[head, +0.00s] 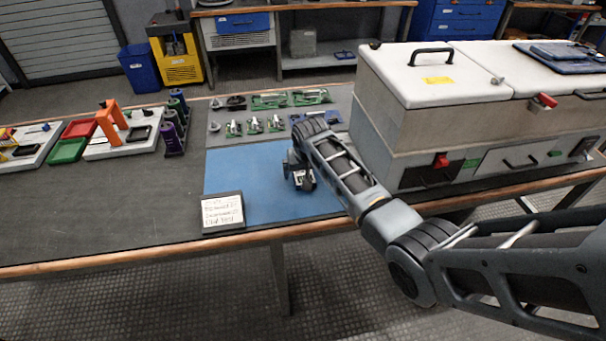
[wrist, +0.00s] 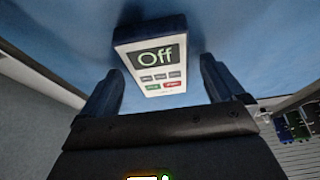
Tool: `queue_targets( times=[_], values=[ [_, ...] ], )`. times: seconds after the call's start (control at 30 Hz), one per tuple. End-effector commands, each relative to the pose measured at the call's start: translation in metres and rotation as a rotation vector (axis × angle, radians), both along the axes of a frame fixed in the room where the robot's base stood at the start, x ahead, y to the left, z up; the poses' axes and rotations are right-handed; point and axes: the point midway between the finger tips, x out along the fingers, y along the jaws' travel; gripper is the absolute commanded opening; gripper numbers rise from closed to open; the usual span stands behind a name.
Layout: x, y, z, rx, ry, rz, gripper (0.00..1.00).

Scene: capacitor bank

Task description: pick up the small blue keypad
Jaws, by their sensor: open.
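The small keypad (wrist: 152,55) has a white face, dark blue edges, a screen reading "Off" and several small buttons, one green and one red. In the wrist view it lies against the blue mat, and its near end shows between the two fingers of my gripper (wrist: 162,70). The fingers are open, with a gap on each side of the keypad. In the head view my gripper (head: 303,184) is low over the blue mat (head: 245,185), and my arm largely hides the keypad there.
A handwritten sign (head: 222,212) stands at the mat's front left corner. A large white-topped cabinet (head: 440,115) stands right of my gripper. A grey mat (head: 225,135) with several green-based parts lies behind. The table's left front is clear.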

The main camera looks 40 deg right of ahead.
Motion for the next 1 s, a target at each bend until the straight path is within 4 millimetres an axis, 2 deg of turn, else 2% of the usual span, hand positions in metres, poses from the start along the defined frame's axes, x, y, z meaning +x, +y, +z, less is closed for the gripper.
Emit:
queue_targets(
  times=[0.23, 0.9, 1.0],
  values=[
    [0.0001, -0.0001, -0.0007, 0.000, 0.000, 0.000, 0.94],
    [0.0001, -0.0001, -0.0004, -0.001, -0.001, 0.000, 0.30],
    [0.0001, 0.0000, -0.0004, 0.000, 0.000, 0.000, 0.28]
  ],
)
